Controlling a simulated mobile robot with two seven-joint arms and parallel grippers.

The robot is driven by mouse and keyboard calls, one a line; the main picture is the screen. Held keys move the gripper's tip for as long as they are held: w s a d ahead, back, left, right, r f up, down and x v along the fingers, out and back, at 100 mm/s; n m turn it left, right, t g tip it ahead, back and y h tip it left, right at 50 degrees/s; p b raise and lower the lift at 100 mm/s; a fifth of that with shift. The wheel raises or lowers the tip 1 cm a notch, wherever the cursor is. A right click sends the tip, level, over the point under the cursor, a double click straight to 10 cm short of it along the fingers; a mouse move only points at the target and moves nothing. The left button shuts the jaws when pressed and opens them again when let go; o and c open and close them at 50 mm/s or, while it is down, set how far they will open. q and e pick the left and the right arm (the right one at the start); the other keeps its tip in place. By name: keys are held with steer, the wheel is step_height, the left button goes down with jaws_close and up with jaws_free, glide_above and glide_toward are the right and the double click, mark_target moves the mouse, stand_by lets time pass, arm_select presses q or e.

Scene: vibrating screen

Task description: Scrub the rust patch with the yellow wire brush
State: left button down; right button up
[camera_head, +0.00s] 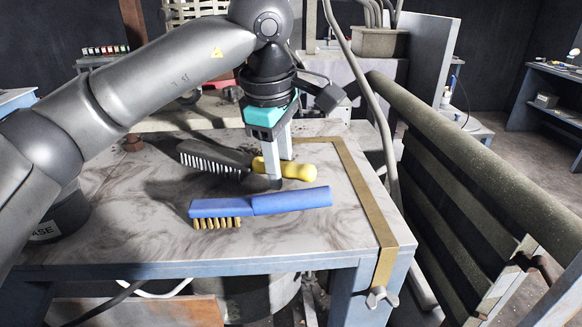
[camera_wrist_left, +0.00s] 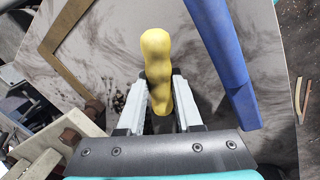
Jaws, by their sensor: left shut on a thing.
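The yellow wire brush (camera_head: 298,172) has a yellow handle and a dark head with pale bristles, and it lies on or just above the marbled tabletop. My left gripper (camera_head: 277,172) points down and is shut on the yellow handle. In the left wrist view, the handle (camera_wrist_left: 158,70) sits between the two fingers of the left gripper (camera_wrist_left: 160,105) and sticks out beyond them; the brush head is out of sight there. Small brown specks (camera_wrist_left: 117,100) show beside a finger, possibly the rust patch, but I cannot tell. My right gripper is not in view.
A blue brush (camera_head: 290,201) with brass bristles lies in front of the yellow one; it also shows in the left wrist view (camera_wrist_left: 226,60). A brass-coloured strip (camera_head: 368,195) edges the table's right side. A slatted frame (camera_head: 470,180) stands to the right.

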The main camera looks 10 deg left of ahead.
mark_target(256, 168)
arm_select(q)
steer(key=shift+s+a+f+b, duration=0.15)
steer(key=shift+a+b, duration=0.4)
steer(key=shift+a, duration=1.35)
steer(key=shift+s+a, duration=0.15)
steer(key=shift+a, duration=0.8)
steer(key=shift+s+a, duration=0.1)
steer(key=shift+a, duration=0.85)
steer(key=shift+r+p, duration=1.75)
steer(key=shift+r, duration=0.8)
